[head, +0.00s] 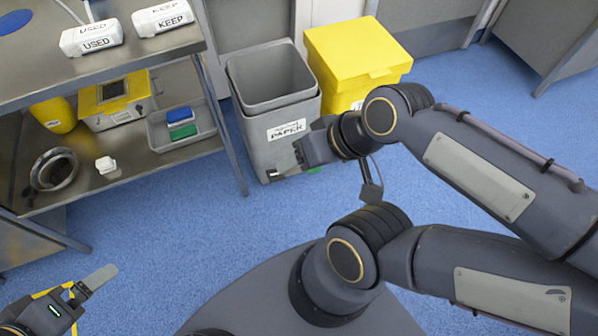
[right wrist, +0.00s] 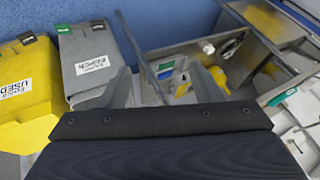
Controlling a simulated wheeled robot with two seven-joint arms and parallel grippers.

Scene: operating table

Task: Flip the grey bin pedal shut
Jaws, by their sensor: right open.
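The grey bin (head: 285,140), labelled PAPER, stands on the blue floor with its top open in the head view. It also shows in the right wrist view (right wrist: 95,60), where a small green pedal (right wrist: 62,29) sits at its base. In the head view only a bit of green (head: 316,169) shows beside my right gripper (head: 296,160). My right gripper is open and in front of the bin's lower front; I cannot tell whether it touches it. Its two fingers also show in the right wrist view (right wrist: 165,78). My left gripper (head: 82,284) is low at the left, away from the bin.
A yellow bin (head: 358,60) with a shut lid stands right of the grey bin. A metal shelf unit (head: 190,150) stands on the left, holding a grey tray (head: 160,137), a metal bowl (head: 52,170) and yellow containers. Blue floor (head: 200,215) is clear in front.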

